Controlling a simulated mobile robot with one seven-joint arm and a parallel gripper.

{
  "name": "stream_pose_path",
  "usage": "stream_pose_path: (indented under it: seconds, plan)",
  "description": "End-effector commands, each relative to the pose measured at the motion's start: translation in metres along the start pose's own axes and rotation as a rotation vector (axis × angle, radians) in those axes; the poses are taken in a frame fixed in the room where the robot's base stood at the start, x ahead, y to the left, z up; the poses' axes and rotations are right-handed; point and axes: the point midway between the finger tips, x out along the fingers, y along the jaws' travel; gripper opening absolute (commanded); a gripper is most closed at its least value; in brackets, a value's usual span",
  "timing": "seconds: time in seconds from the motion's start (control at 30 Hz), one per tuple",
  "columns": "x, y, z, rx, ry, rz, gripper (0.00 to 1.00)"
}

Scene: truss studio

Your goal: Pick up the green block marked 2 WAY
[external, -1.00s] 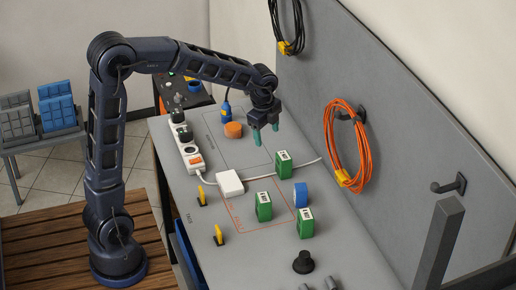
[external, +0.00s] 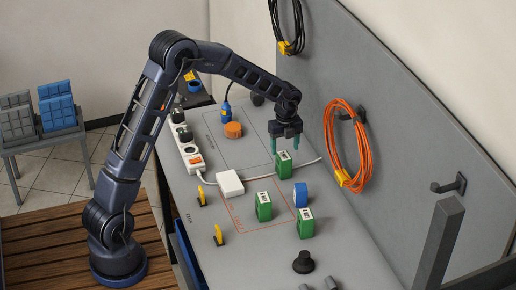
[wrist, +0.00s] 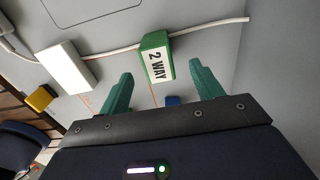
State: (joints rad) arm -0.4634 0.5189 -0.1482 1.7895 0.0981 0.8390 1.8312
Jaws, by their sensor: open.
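The green block marked 2 WAY (wrist: 155,57) stands between and just beyond my gripper's fingertips in the wrist view, its white label facing the camera. In the external view this appears to be the back green block (external: 284,164), standing upright on the bench near the white cable. My gripper (external: 287,147) is open and empty, pointing down just above that block. Its green fingers (wrist: 161,70) are spread to either side of the block in the wrist view, with no clear contact. Two more green blocks stand nearer the front, one (external: 264,207) left and one (external: 306,223) right; their labels are too small to read.
A white box (external: 230,184) sits on the cable to the left. An orange disc (external: 233,130) lies farther back. The grey upright panel (external: 400,170) bounds the bench on the right.

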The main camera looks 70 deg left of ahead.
Motion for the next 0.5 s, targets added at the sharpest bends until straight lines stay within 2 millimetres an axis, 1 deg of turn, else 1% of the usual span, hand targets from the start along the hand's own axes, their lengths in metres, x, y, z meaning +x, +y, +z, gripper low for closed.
stream_pose_path:
  seconds: [0.2,0.3,0.5]
  plan:
    - [0.032,0.001,0.000,-0.002,0.001,0.004,0.65]
    - [0.043,0.001,0.000,-0.002,0.001,0.003,0.65]
    - [0.053,0.002,-0.001,-0.002,0.000,0.002,0.65]
